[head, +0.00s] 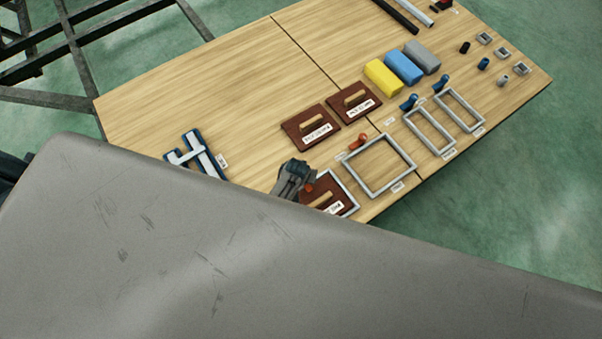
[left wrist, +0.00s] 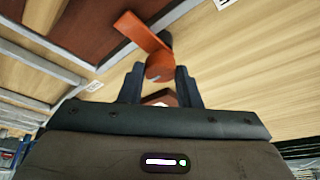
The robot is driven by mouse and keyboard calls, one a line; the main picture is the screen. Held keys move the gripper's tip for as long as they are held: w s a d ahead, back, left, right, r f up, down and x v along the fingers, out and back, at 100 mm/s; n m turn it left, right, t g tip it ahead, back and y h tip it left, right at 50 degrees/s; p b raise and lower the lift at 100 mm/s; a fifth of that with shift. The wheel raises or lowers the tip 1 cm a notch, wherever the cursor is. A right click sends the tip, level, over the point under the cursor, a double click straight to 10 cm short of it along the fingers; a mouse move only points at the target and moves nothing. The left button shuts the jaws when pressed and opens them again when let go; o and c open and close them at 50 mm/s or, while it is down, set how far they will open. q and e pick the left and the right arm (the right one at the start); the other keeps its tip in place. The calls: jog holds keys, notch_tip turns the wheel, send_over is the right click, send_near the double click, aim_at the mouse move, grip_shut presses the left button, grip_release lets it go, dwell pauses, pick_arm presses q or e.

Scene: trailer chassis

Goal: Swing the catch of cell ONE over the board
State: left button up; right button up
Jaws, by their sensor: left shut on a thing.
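My left gripper (head: 295,179) is at the near edge of the wooden table, beside a framed cell (head: 352,208) with a dark red-brown board (head: 320,187) in it. It is shut on an orange catch (head: 309,188). In the left wrist view the catch (left wrist: 148,36) stands between the fingers (left wrist: 159,84), its flat arm pointing up and left to the edge of the board (left wrist: 85,25). I cannot tell how far it overlaps the board. The cell's label is too small to read. My right gripper is not in view.
A larger empty frame (head: 379,165) with an orange catch (head: 358,141) lies right of the cell. Two more boards (head: 310,127) (head: 354,103) lie behind. Yellow, blue and grey blocks (head: 383,77) stand farther back. A large grey surface (head: 200,240) hides the near table.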

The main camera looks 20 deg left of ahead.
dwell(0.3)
pick_arm(q)
jog(key=o, duration=1)
jog(key=shift+c, duration=0.2)
jog(key=p+v, duration=0.1)
jog(key=v, duration=0.9)
jog(key=shift+d+r, duration=0.2)
jog(key=shift+r, duration=0.2)
jog(key=shift+s, duration=0.15)
